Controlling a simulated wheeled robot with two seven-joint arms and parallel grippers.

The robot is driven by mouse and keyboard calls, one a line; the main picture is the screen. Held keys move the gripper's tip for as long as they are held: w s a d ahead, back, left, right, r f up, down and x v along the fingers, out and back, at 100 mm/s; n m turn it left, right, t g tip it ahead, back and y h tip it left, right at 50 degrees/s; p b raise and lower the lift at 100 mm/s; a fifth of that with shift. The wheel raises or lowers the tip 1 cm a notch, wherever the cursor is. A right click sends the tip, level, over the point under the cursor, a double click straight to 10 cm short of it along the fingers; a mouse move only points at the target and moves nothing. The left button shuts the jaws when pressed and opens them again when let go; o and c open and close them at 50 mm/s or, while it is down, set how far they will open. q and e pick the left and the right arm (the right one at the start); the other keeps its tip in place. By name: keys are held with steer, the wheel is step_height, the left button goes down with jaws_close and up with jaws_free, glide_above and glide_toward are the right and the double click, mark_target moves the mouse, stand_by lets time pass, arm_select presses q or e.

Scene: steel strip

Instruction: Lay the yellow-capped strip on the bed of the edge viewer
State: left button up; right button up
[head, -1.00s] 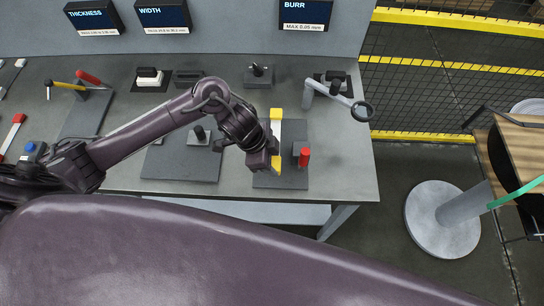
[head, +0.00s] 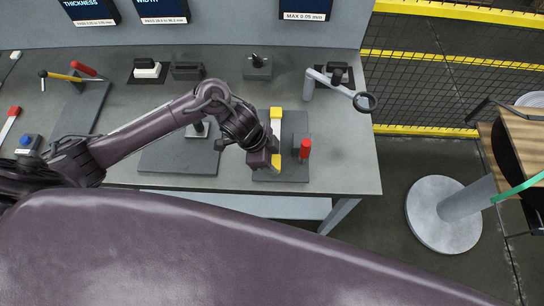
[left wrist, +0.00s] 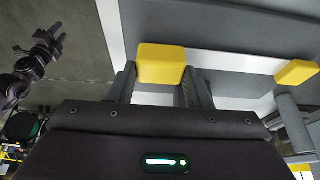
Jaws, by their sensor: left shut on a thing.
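The strip is pale with a yellow cap (head: 276,114) at its far end and another at its near end. My left gripper (left wrist: 160,85) is shut on the near yellow cap (left wrist: 160,62); the far cap (left wrist: 296,72) shows at the right of the left wrist view. In the head view, the strip lies over a dark grey plate (head: 295,125) with a red-topped post (head: 305,149) beside it, apparently the edge viewer. I cannot tell whether the strip touches its bed. My left wrist hides part of the plate. What looks like my right gripper (left wrist: 45,42) shows small at upper left.
A grey arm with a ring lens (head: 364,102) stands behind and right of the plate. A dark plate with a knob (head: 180,155) lies to the left. Several other fixtures stand along the table (head: 345,165), whose right part is bare.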

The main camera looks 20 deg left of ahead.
arm_select(q)
steer(key=shift+f, duration=0.25)
steer(key=o, duration=1.1)
steer(key=v, duration=0.7)
steer(key=shift+a+r+b, duration=0.15)
steer(key=shift+r+b, duration=0.2)
steer(key=shift+b, duration=0.05)
steer(key=shift+s, duration=0.1)
steer(key=shift+f, duration=0.1)
